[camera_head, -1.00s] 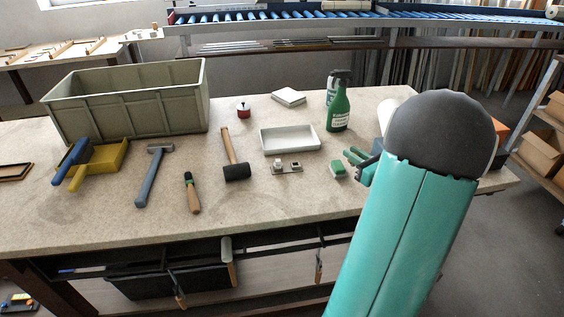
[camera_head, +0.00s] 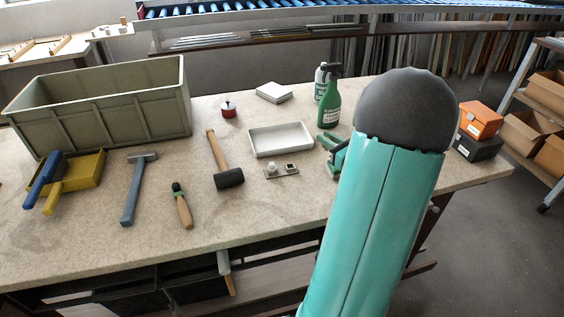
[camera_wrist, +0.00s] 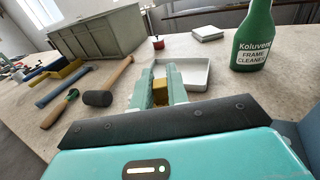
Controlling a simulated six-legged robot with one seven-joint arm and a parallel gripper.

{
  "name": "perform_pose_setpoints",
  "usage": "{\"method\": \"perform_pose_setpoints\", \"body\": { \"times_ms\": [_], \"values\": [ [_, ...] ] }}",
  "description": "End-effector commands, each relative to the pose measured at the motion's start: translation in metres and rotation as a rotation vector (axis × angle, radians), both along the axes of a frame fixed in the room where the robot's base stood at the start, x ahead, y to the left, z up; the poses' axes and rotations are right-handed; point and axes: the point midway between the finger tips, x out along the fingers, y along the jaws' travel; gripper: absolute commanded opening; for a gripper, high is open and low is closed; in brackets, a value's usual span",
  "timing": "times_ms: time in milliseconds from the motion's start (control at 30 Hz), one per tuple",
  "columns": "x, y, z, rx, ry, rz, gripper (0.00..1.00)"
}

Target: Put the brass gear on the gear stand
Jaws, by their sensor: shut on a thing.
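My gripper (camera_wrist: 160,80) shows in the wrist view with its two green fingers shut on a small brass-coloured piece, which I take to be the brass gear (camera_wrist: 160,87). Its teeth cannot be made out. In the head view my gripper (camera_head: 334,151) is partly hidden behind my arm, over the right part of the bench, and the gear cannot be seen there. A small grey plate with two raised parts (camera_head: 282,171) lies in front of the white tray, left of my gripper. It may be the gear stand, but it is too small to be sure.
The white tray (camera_head: 254,148), green spray bottle (camera_head: 328,105), white box (camera_head: 273,92) and red-based knob (camera_head: 228,109) stand behind. The bench front is clear.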

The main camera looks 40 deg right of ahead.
Motion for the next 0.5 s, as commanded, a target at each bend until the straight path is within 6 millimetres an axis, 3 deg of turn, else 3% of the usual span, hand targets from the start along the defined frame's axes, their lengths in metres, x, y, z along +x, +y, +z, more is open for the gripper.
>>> {"method": "perform_pose_setpoints", "body": {
  "times_ms": [333,500],
  "values": [
    [0.071,0.026,-0.036,0.003,0.001,0.002,0.00],
    [0.095,0.034,-0.069,0.005,0.001,0.002,0.00]
  ]
}}
